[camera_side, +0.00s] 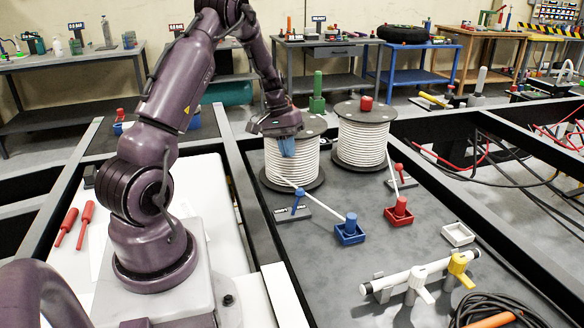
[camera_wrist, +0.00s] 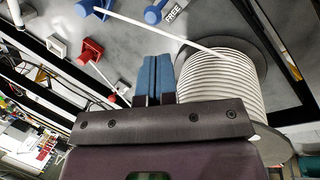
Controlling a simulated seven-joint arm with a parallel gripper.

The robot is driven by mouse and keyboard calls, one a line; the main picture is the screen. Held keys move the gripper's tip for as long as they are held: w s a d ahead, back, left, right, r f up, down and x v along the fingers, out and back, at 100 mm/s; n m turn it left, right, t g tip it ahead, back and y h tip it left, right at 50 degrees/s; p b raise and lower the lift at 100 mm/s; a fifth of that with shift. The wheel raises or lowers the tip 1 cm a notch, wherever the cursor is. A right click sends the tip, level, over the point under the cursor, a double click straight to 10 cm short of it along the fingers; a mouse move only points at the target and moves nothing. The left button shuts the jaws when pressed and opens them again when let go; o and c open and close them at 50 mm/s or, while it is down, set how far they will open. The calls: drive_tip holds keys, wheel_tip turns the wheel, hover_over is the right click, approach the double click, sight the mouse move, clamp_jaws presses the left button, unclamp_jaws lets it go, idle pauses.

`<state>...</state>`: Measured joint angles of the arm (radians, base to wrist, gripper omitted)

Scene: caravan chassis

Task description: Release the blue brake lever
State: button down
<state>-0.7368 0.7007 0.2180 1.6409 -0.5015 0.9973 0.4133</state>
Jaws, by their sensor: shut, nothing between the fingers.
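The blue brake lever (camera_side: 298,197) stands tilted on a small grey plate beside the front of the left cable drum (camera_side: 291,155). In the wrist view the blue lever (camera_wrist: 156,12) is at the top edge, partly cut off, next to a label reading FREE. My gripper (camera_side: 287,147) is in front of the left drum, above and behind the lever, and apart from it. In the wrist view its two blue fingers (camera_wrist: 157,75) are together with nothing between them.
A white cable runs from the left drum to a blue peg in a blue box (camera_side: 350,236). The right drum (camera_side: 362,140) has a red lever (camera_side: 399,170) and a red box (camera_side: 399,213). A white tray (camera_side: 458,234) and black chassis beams lie nearby.

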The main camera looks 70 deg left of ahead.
drive_tip(key=v, duration=0.6)
idle(0.3)
